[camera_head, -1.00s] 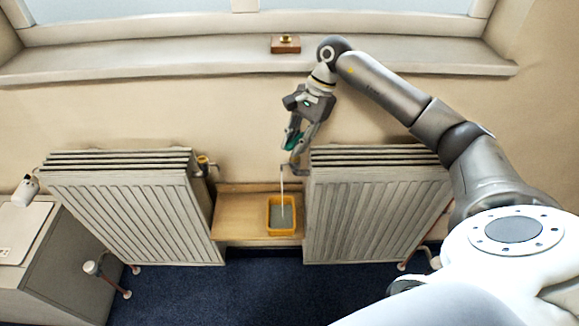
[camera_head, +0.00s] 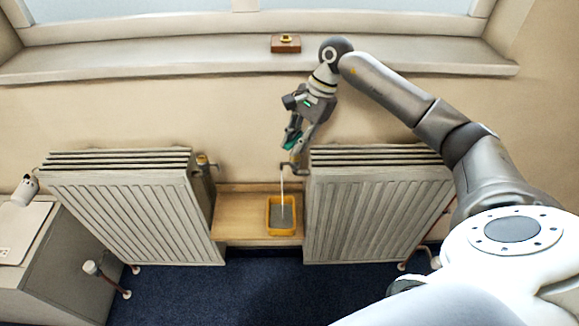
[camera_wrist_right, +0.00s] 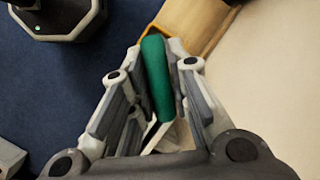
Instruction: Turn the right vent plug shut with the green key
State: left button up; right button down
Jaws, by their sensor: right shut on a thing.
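My right gripper (camera_head: 296,143) is at the upper left corner of the right radiator (camera_head: 378,205). It is shut on the green key (camera_head: 291,138), which also shows between the fingers in the right wrist view (camera_wrist_right: 157,75). The right vent plug is hard to make out: the fingers and a small dark fitting crowd that corner, so I cannot tell how the key sits on it. A thin pale stream (camera_head: 282,190) falls from there into a yellow tray (camera_head: 269,218) holding grey liquid. My left gripper is not in view.
The left radiator (camera_head: 130,210) has a brass-coloured fitting (camera_head: 203,161) at its upper right corner. The tray stands on a wooden shelf (camera_head: 238,215) between the radiators. A small wooden block (camera_head: 286,44) with a brass-coloured piece sits on the sill (camera_head: 180,58). Blue carpet (camera_head: 200,295) lies below.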

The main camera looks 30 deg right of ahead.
jog(key=shift+s+f+m, duration=0.15)
jog(key=shift+f+m, duration=0.1)
jog(key=shift+m, duration=0.45)
jog(key=shift+m+t+b, duration=0.35)
jog(key=shift+m+t, duration=0.35)
jog(key=shift+m, duration=0.4)
jog(key=shift+f, duration=0.1)
